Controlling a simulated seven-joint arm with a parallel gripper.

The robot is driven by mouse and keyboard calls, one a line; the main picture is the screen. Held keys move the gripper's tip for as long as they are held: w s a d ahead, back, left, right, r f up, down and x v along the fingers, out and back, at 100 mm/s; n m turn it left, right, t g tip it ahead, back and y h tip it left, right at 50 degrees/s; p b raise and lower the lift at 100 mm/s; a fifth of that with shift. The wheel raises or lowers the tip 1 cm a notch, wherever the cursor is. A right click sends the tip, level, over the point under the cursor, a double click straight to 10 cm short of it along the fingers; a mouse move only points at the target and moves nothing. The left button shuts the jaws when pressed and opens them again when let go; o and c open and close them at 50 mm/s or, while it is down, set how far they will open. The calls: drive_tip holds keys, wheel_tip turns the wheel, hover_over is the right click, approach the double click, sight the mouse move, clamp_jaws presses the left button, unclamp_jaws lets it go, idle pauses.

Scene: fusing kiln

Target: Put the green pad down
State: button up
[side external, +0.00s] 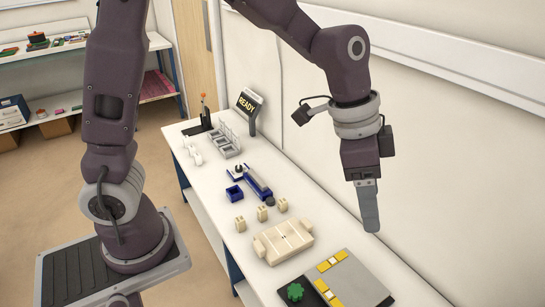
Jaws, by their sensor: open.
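A green lobed piece (295,292), the only green thing on the bench, lies on the dark part of a flat grey unit (355,282) at the bottom of the side view. I cannot tell for sure that it is the green pad. My gripper (370,218) points down above the bench, behind and to the right of the green piece and well apart from it. Its fingers are seen edge-on and overlap. It is open, and nothing shows between or below the fingers.
Yellow-and-white strips (332,262) lie on the grey unit. A cream block with side handles (283,241), small cream pieces (239,222), a blue tool (257,185), a blue box (234,194), a rack (225,146) and a "READY" display (249,103) stand farther along the white bench (205,215).

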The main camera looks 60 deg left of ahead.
drive_tip(key=s+a+r+n+t, duration=0.2)
drive_tip(key=s+a+r+n, duration=0.3)
drive_tip(key=s+a+r, duration=0.4)
drive_tip(key=s+a+f+n+t+y, duration=0.1)
drive_tip(key=s+a+f+n+y, duration=0.1)
drive_tip(key=s+a, duration=0.4)
drive_tip(key=s+n+y, duration=0.1)
drive_tip(key=s+n, duration=0.1)
drive_tip(key=s, duration=0.3)
drive_tip(key=shift+a, duration=0.2)
drive_tip(key=shift+o, duration=0.5)
